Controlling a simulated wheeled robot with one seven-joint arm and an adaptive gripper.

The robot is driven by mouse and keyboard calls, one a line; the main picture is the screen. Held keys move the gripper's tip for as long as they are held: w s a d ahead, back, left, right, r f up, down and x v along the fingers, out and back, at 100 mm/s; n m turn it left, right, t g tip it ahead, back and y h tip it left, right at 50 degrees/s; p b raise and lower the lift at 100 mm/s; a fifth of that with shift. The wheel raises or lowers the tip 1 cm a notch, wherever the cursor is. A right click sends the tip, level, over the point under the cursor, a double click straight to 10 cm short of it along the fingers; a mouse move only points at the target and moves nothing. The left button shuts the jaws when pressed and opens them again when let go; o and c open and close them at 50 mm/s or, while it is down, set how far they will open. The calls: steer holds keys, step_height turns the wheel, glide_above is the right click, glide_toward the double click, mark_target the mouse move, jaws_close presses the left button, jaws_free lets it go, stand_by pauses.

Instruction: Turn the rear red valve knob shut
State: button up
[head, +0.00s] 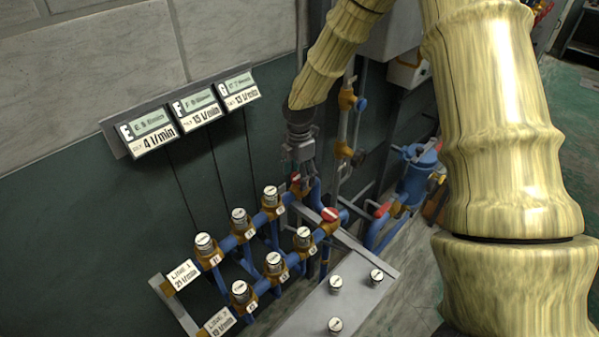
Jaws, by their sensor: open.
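Two red valve knobs show on the blue pipe manifold. The rear red valve knob (296,177) is mostly hidden under my gripper (302,172); only a small red part shows. The front red valve knob (330,214) is in plain view, lower and to the right, at the end of the front pipe row. My gripper points down, right above and beside the rear knob, with its jaws open. I cannot tell whether the fingers touch the knob or straddle it.
Several white-capped valves (239,216) line the two pipe rows to the left. A metal box (358,285) with capped knobs stands in front. Flow labels (190,113) hang on the wall. A thin vertical pipe (343,125) and a blue canister (417,176) stand to the right.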

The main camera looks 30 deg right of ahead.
steer(key=shift+s, duration=0.15)
steer(key=c, duration=1)
